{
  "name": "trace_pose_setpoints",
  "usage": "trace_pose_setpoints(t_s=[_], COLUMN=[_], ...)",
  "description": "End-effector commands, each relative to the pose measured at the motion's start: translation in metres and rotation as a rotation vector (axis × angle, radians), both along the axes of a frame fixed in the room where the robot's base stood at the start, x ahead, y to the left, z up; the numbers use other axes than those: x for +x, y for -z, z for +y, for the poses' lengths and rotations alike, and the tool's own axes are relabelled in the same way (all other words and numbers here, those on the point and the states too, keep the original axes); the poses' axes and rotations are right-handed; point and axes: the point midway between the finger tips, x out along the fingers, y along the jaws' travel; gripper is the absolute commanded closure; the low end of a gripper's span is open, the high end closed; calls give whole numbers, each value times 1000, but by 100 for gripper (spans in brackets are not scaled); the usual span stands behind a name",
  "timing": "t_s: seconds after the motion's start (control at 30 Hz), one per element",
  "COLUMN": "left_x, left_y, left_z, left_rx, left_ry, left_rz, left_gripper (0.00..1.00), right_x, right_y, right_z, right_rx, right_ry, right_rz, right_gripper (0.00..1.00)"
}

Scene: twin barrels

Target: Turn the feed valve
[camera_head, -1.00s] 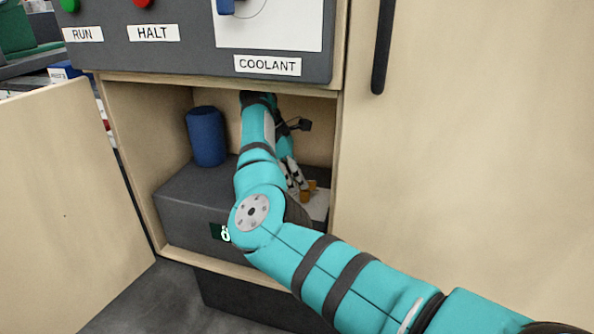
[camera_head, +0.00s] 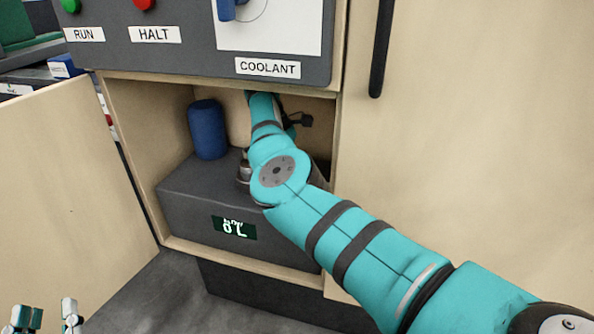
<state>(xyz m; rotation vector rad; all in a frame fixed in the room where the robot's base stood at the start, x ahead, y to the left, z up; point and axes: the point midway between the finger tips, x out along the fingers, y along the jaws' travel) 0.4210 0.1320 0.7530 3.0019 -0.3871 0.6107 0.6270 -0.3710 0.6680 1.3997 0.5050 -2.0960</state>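I cannot make out a feed valve for certain. A small grey metallic part (camera_head: 244,168) shows at the left edge of my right arm, above the dark box (camera_head: 185,207) in the open cabinet bay. I cannot tell whether it is a valve or part of my gripper. My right arm comes in from the right and reaches into the bay. Its own links hide its gripper and whatever is by it. My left gripper (camera_head: 47,318) is at the bottom left corner, low outside the bay, with its fingers apart and nothing between them.
A blue cylinder (camera_head: 207,129) stands on the box at the left back of the bay. An open door (camera_head: 65,190) is at the left. Above is a control panel (camera_head: 185,56) with RUN, HALT and COOLANT labels. A closed door with a black handle (camera_head: 381,45) is at the right.

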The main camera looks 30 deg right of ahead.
Motion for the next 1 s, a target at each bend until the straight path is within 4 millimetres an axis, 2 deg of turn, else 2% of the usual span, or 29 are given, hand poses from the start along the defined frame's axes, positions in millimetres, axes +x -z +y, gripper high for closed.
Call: trace_pose_setpoints(t_s=[0.2, 0.23, 0.4, 0.83, 1.0], left_x=[0, 0, 0, 0, 0], left_y=[0, 0, 0, 0, 8], left_z=[0, 0, 0, 0, 0], left_rx=[0, 0, 0, -1, 0], left_ry=[0, 0, 0, 0, 0], left_rz=[0, -1, -1, -2, -1], left_gripper=[62, 62, 62, 62, 62], right_x=[1, 1, 0, 0, -1], right_y=[0, 0, 0, 0, 3], right_z=[0, 0, 0, 0, 2], right_rx=[1, 1, 0, 1, -2], right_ry=[1, 1, 1, -2, -57], right_rz=[-3, -3, -2, -1, -1], right_gripper=[100, 81, 62, 62, 62])
